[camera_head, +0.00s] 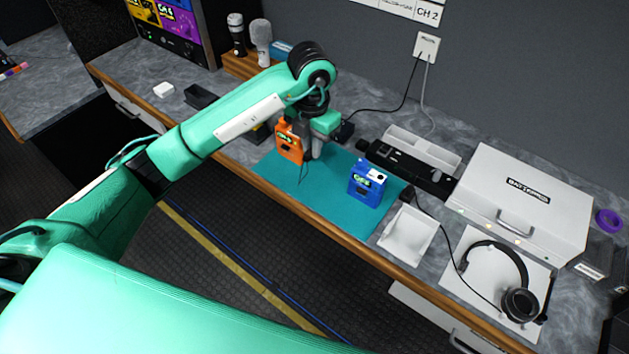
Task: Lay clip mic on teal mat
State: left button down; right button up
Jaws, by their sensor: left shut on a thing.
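The teal mat (320,192) lies along the front of the counter. My left gripper (311,150) points down over the mat's back left part. It is shut on the orange clip mic pack (289,145), which is upright beside the fingers. A thin dark cable hangs below the pack over the mat. I cannot tell whether the pack touches the mat, and the fingers' hold is partly hidden. A similar blue pack (366,186) stands on the mat's right part. My right gripper is not in view.
A black device (410,167) lies behind the mat. A white tray (408,234), headphones (519,304) and a white case (522,207) stand to the right. Microphones (260,38) stand at the back left. The mat's middle, between the two packs, is clear.

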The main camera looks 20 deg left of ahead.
aim_at(312, 192)
pick_arm(q)
notch_tip(312, 192, down, 14)
jog(key=p, duration=0.3)
jog(key=shift+f, duration=0.2)
jog(key=shift+f, duration=0.1)
jog(key=shift+f, duration=0.15)
jog(key=c, duration=1.4)
grip_release()
jog(key=shift+c, duration=0.2)
